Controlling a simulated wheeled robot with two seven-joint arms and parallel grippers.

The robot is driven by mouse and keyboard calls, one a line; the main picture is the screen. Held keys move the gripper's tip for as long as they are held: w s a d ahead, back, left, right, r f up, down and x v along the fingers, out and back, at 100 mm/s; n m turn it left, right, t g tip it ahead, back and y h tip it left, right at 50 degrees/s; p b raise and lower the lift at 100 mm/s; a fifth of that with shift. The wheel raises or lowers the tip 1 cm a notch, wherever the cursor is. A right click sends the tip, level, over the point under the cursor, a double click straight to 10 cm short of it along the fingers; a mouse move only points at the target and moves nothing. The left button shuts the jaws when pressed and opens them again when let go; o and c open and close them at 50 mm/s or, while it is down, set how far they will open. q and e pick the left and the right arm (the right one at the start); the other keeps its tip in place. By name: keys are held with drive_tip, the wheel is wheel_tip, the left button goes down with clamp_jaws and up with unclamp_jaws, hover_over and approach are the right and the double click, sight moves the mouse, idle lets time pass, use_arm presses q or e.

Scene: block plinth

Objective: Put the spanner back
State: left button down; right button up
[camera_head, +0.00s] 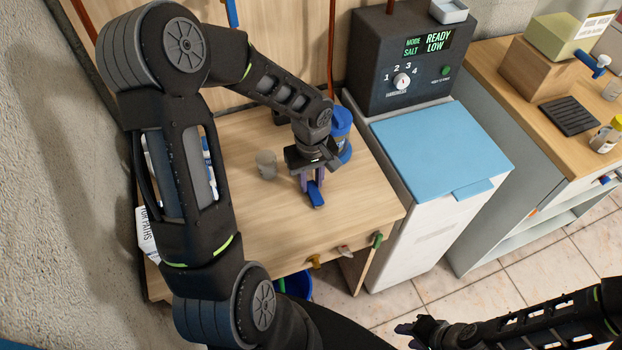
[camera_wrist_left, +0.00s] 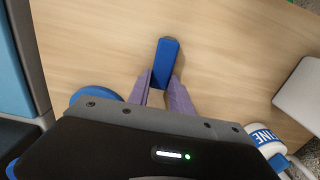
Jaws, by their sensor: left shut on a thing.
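My left gripper (camera_head: 313,186) is over the wooden table and is shut on a blue bar, which I take for the spanner's handle (camera_head: 316,197). In the left wrist view the blue bar (camera_wrist_left: 166,58) sticks out beyond the purple fingertips (camera_wrist_left: 160,84). No metal jaw of a spanner shows, and I cannot tell whether the bar touches the table. My right gripper (camera_head: 418,329) is at the lower right of the head view, away from the table, and I cannot tell how far its fingers are apart.
A grey cup (camera_head: 266,164) stands left of my left gripper, and a blue tub (camera_head: 341,124) close behind it. Coloured hooks (camera_head: 344,249) line the table's front edge. A blue-lidded cabinet (camera_head: 440,145) adjoins on the right. Tools hang at the back board (camera_head: 280,50). The table front is clear.

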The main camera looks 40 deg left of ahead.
sight(311, 185)
use_arm(q)
drive_tip(key=c, duration=1.2)
unclamp_jaws()
drive_tip(key=shift+f, duration=0.1)
drive_tip(key=shift+o, duration=0.2)
drive_tip(key=shift+r, duration=0.2)
wheel_tip(311, 185, up, 12)
drive_tip(key=shift+b, duration=0.3)
drive_tip(key=shift+f, duration=0.1)
